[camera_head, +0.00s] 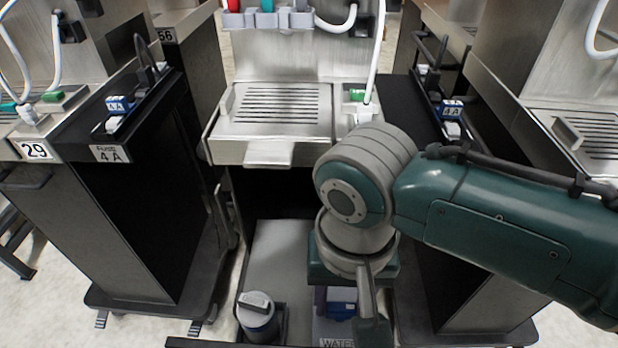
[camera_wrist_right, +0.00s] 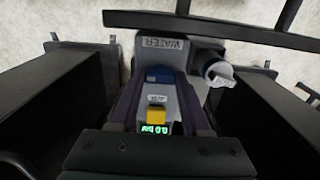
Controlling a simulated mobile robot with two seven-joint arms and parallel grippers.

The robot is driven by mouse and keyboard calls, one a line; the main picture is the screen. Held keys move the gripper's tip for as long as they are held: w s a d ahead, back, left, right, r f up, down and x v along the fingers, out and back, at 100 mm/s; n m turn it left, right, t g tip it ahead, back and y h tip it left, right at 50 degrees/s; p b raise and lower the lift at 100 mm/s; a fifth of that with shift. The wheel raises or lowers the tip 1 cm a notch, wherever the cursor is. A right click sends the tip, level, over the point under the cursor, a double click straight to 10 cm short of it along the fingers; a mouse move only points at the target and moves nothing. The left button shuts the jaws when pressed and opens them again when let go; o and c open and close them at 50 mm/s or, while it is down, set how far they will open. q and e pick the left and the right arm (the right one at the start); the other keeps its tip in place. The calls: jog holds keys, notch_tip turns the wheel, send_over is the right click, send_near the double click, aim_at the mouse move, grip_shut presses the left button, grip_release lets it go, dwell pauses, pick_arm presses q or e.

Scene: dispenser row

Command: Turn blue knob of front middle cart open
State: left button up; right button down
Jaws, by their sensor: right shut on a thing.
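The middle cart (camera_head: 270,100) stands straight ahead, with a low shelf below its grated tray. A unit marked WATER (camera_wrist_right: 163,43) sits low on it; its label also shows at the bottom of the head view (camera_head: 337,342). The blue knob (camera_wrist_right: 160,73) lies on this unit, between the dark purple fingers of my right gripper (camera_wrist_right: 162,85). The right gripper is shut on it; the exact finger contact is hard to see. A yellow part (camera_wrist_right: 157,115) and a green lit display (camera_wrist_right: 154,129) sit nearer the wrist camera. My left gripper is not in view.
A grey canister with a handle (camera_head: 258,312) stands left of the WATER unit, close to it. Dark side carts (camera_head: 150,190) flank the gap on the left and right. A black frame bar (camera_wrist_right: 215,30) crosses beyond the unit.

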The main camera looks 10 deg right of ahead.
jog(key=shift+n, duration=0.3)
jog(key=n+p, duration=0.2)
jog(key=shift+r+n, duration=0.15)
jog(key=shift+n, duration=0.15)
jog(key=n+p, duration=0.1)
jog(key=n, duration=0.3)
jog(key=shift+n, duration=0.3)
jog(key=n+p, duration=0.1)
jog(key=n, duration=0.9)
dwell(0.4)
jog(key=shift+c, duration=1.8)
grip_release()
